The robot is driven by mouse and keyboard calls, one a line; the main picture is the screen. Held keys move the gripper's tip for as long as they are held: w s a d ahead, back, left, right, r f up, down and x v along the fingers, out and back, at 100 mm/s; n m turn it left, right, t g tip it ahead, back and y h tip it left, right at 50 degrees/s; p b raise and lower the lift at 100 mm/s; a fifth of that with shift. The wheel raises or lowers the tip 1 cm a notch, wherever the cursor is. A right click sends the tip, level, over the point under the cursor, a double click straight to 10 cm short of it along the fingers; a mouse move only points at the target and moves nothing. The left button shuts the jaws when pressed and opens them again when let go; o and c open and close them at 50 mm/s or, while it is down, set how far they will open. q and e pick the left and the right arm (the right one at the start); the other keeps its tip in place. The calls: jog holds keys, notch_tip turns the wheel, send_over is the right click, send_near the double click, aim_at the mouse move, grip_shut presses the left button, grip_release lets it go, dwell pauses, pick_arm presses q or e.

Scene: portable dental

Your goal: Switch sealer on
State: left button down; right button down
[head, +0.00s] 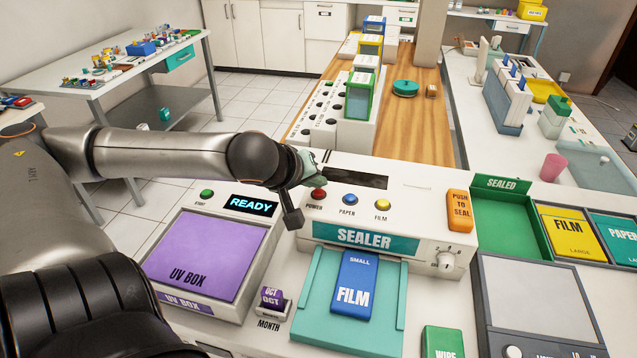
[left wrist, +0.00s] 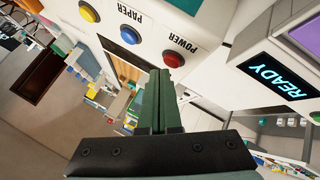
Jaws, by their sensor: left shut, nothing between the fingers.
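The white sealer (head: 385,228) stands at the centre of the head view, with a teal SEALER label. Its red POWER button (head: 318,194) is left of the blue PAPER and yellow FILM buttons. My left gripper (head: 312,163) is just behind and above the red button, partly hidden by its own wrist. In the left wrist view, the green fingers (left wrist: 160,78) are shut and empty. Their tips appear close to the red button (left wrist: 173,58); I cannot tell whether they touch it. The sealer's display window (head: 357,178) is dark. My right gripper is not in view.
A UV box (head: 205,255) with a lit READY display is left of the sealer. A blue FILM pouch (head: 355,285) lies on the teal tray in front. An orange PUSH TO SEAL button (head: 459,211) and a green SEALED tray (head: 503,183) are to the right.

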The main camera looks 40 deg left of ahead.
aim_at(316, 199)
pick_arm(q)
jog(key=shift+f, duration=0.15)
jog(key=shift+f+b, duration=0.35)
jog(key=shift+b, duration=0.2)
dwell(0.3)
jog(key=shift+r+p, duration=0.35)
jog(key=shift+r, duration=0.1)
notch_tip(316, 199, up, 6)
jog(key=p, duration=0.5)
dwell(0.3)
